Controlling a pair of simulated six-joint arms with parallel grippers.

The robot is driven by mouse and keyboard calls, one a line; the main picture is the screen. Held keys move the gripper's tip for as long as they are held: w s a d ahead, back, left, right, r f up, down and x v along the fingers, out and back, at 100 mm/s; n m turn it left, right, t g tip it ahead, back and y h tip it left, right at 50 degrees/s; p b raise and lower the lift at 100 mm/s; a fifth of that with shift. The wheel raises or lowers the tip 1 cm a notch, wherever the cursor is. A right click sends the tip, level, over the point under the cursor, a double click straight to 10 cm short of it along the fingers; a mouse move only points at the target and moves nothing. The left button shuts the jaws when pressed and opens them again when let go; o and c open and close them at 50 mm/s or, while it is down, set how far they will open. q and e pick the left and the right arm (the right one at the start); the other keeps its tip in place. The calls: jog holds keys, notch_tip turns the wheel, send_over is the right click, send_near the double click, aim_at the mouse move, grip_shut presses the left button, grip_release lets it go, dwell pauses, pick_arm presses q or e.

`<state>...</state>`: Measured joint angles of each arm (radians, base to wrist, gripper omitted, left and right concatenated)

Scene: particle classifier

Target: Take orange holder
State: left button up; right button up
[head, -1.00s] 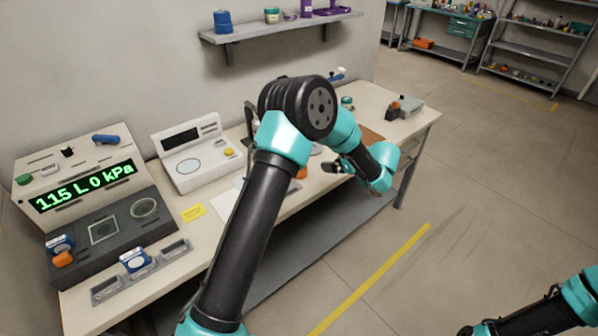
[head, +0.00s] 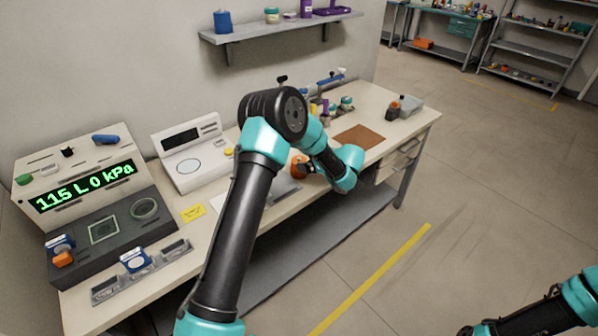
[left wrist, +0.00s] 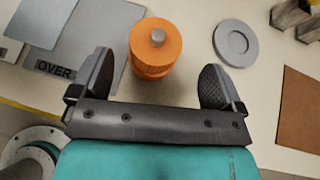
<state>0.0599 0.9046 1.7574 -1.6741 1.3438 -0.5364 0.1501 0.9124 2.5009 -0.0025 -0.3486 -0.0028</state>
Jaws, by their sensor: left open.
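The orange holder is an upright orange cylinder (left wrist: 155,55) with a grey knob on top in the left wrist view. It stands on the bench, and in the head view the holder (head: 298,164) shows partly behind my left arm. My left gripper (left wrist: 157,63) is open, with one finger on each side of the holder's near part and a clear gap on both sides. In the head view my left gripper is mostly hidden by the wrist. Only part of my right arm shows at the lower right; its gripper is not visible.
A flat grey ring (left wrist: 236,43) lies right of the holder, and a grey plate marked OVER (left wrist: 85,40) lies left. A brown mat (head: 360,136) is farther right. A white scale-like device (head: 190,155) and a display box (head: 85,190) stand on the left.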

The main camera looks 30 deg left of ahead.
aim_at(300, 160)
pick_arm(q)
jog(key=shift+a+f, duration=0.1)
jog(key=shift+a, duration=0.1)
jog(key=shift+s+x, duration=0.2)
jog(key=shift+x, duration=2.4)
jog(key=shift+c, duration=0.2)
jog(key=shift+a, duration=0.1)
grip_shut()
